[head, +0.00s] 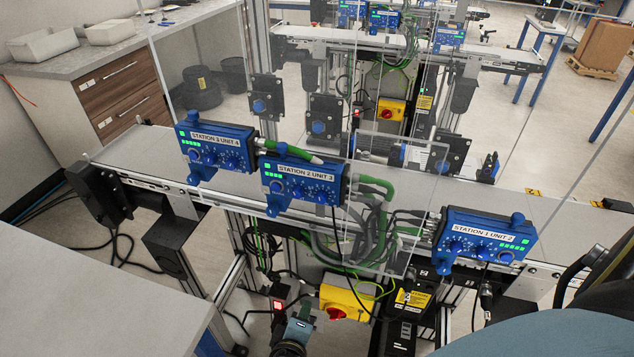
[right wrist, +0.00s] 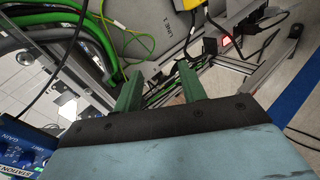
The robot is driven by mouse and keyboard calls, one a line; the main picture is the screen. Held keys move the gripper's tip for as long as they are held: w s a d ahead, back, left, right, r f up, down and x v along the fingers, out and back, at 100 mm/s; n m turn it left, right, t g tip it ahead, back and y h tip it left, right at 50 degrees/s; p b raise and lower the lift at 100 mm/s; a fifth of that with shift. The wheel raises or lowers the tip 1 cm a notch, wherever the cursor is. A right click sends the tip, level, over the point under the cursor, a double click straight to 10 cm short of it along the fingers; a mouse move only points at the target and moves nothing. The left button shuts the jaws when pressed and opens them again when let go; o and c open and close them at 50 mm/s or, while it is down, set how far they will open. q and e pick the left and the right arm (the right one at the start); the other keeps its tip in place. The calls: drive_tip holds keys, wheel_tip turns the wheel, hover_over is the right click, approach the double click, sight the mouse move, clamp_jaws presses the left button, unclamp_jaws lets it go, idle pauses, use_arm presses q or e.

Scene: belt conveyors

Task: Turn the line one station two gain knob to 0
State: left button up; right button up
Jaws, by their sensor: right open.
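A blue control box labelled "STATION 2 UNIT 3" (head: 303,183) is mounted on the near conveyor's front, mid-picture in the head view. It has a row of dark blue knobs and green lights; its knob labels and settings are too small to read. My right gripper (head: 299,318) is below the box at the bottom of the head view, apart from it. In the right wrist view its two green fingers (right wrist: 160,88) are spread, with nothing between them. A blue box with the word "GAIN" (right wrist: 20,145) is partly in view at the lower left there. My left gripper is not in view.
Similar boxes, "STATION 3 UNIT 4" (head: 215,147) and "STATION 1 UNIT 2" (head: 484,238), sit to either side. A clear panel (head: 393,150) and green cables (head: 375,190) are right of the station two box.

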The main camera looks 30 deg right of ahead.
wheel_tip(320, 180, up, 18)
drive_tip(key=a+m+t+h+p, duration=0.2)
drive_tip(key=a+m+t+h, duration=0.1)
drive_tip(key=m, duration=0.1)
drive_tip(key=m+h+p, duration=0.2)
drive_tip(key=m+h, duration=0.1)
drive_tip(key=m, duration=0.1)
approach(319, 200)
drive_tip(key=shift+g, duration=0.3)
drive_tip(key=p+x, duration=0.2)
drive_tip(key=x, duration=0.5)
drive_tip(key=shift+w+r+p, duration=0.1)
drive_tip(key=shift+r+p, duration=0.1)
drive_tip(key=shift+p, duration=0.1)
drive_tip(key=shift+w+d+f, duration=0.1)
drive_tip(key=shift+w+d, duration=0.25)
drive_tip(key=shift+d, duration=0.1)
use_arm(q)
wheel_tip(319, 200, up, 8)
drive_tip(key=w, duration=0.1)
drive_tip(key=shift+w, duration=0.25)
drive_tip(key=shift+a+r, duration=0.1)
use_arm(e)
clamp_jaws()
